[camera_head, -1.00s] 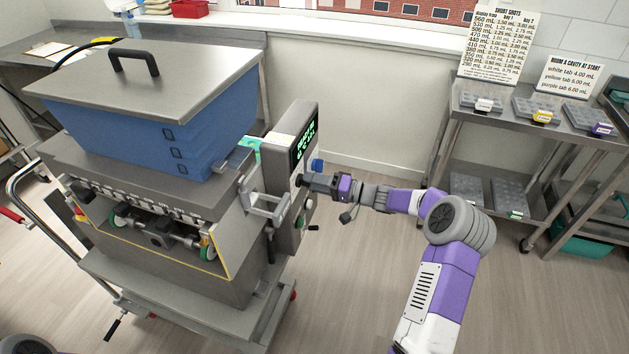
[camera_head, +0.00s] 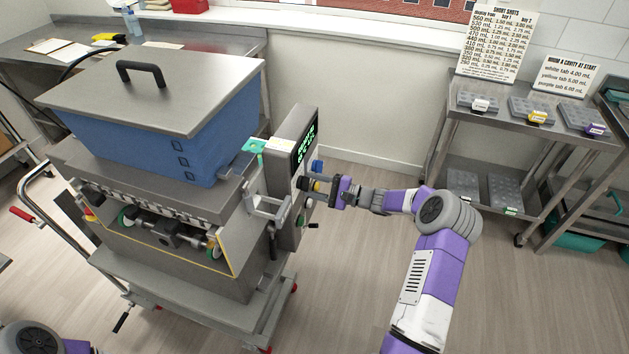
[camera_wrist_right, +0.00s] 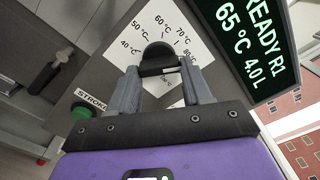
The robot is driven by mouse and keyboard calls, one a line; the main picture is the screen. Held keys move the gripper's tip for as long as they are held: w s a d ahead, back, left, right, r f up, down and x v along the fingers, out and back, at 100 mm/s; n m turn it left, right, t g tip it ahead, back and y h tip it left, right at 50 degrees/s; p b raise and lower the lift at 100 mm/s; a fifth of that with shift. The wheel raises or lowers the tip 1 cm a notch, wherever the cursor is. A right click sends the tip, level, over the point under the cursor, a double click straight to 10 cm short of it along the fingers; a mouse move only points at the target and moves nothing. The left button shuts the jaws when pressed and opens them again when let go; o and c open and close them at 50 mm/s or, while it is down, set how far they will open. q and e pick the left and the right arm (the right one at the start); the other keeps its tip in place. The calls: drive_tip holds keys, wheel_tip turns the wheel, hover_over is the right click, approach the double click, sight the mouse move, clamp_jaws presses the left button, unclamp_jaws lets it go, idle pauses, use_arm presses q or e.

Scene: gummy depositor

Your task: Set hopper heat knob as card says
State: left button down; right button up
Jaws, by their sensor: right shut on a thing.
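The hopper heat knob (camera_wrist_right: 158,58) is black and sits on a white dial plate (camera_wrist_right: 188,28) marked from 40 to 80 °C. My right gripper (camera_wrist_right: 160,74) is shut on the knob, one finger on each side. I cannot tell exactly which mark the knob points to. The display (camera_wrist_right: 245,40) beside it reads READY, 65 °C and 4.0 L. In the head view my right gripper (camera_head: 307,184) is at the control panel (camera_head: 284,215) on the depositor's right side, hiding the knob. My left gripper is out of view. No card setting is readable.
The depositor carries a blue hopper (camera_head: 160,143) with a grey lid. Two printed signs (camera_head: 497,42) stand on the right shelf. The floor right of the machine is clear.

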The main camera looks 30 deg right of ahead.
drive_tip(key=shift+s+a+f+m+p, duration=0.1)
drive_tip(key=shift+m+p, duration=1.85)
drive_tip(key=shift+m, duration=2.45)
drive_tip(key=shift+s+a+m+p, duration=0.1)
drive_tip(key=shift+m+p, duration=1.8)
drive_tip(key=shift+m, duration=2.5)
drive_tip(key=o, duration=1.1)
drive_tip(key=shift+c, duration=0.2)
drive_tip(key=v, duration=0.7)
drive_tip(key=shift+s+d, duration=0.15)
drive_tip(key=shift+s, duration=0.1)
